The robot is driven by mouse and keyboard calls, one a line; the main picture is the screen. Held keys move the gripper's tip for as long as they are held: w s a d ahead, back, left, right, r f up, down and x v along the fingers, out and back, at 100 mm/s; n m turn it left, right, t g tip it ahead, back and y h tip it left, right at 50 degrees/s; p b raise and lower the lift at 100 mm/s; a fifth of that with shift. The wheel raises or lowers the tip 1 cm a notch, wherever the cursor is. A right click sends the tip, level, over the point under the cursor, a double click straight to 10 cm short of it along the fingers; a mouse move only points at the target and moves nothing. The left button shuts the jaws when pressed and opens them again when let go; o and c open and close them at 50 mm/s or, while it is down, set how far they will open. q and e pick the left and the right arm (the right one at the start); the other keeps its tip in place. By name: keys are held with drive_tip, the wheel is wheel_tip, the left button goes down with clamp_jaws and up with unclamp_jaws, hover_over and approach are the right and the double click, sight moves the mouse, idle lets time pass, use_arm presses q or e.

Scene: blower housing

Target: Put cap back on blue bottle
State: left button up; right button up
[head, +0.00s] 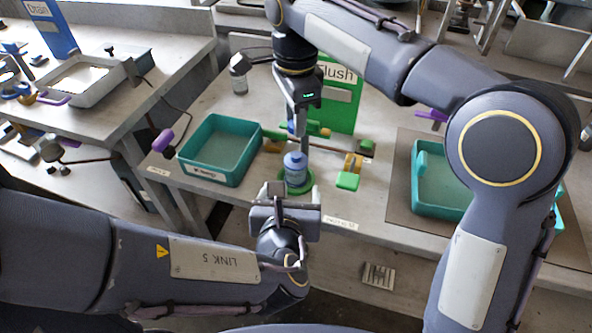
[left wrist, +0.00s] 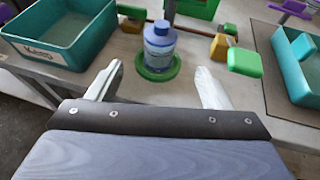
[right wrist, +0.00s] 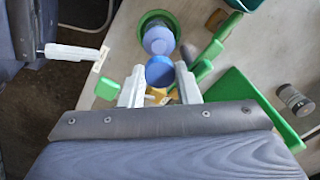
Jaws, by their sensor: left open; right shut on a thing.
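The blue bottle (head: 295,170) stands upright in a green ring holder (head: 296,190) near the table's front edge. It also shows in the left wrist view (left wrist: 159,45). My right gripper (right wrist: 160,92) is shut on the blue cap (right wrist: 160,71), which it holds above the table, apart from the bottle (right wrist: 158,39). In the head view the cap (head: 292,127) is partly hidden by the gripper. My left gripper (left wrist: 158,86) is open and empty, in front of the bottle, its fingers pointing towards it.
A teal tray (head: 218,150) stands left of the bottle and another teal tray (head: 436,190) stands right. A green Flush sign (head: 342,95) is behind. A green block (head: 348,180) lies just right of the bottle. A small clear jar (head: 238,75) stands at the back left.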

use_arm(q)
drive_tip(key=x, duration=1.2)
drive_tip(key=c, duration=1.4)
drive_tip(key=shift+c, duration=0.3)
use_arm(e)
hover_over(295, 155)
drive_tip(key=shift+f, duration=2.55)
drive_tip(key=shift+f, duration=0.85)
drive_tip(key=shift+f, duration=0.55)
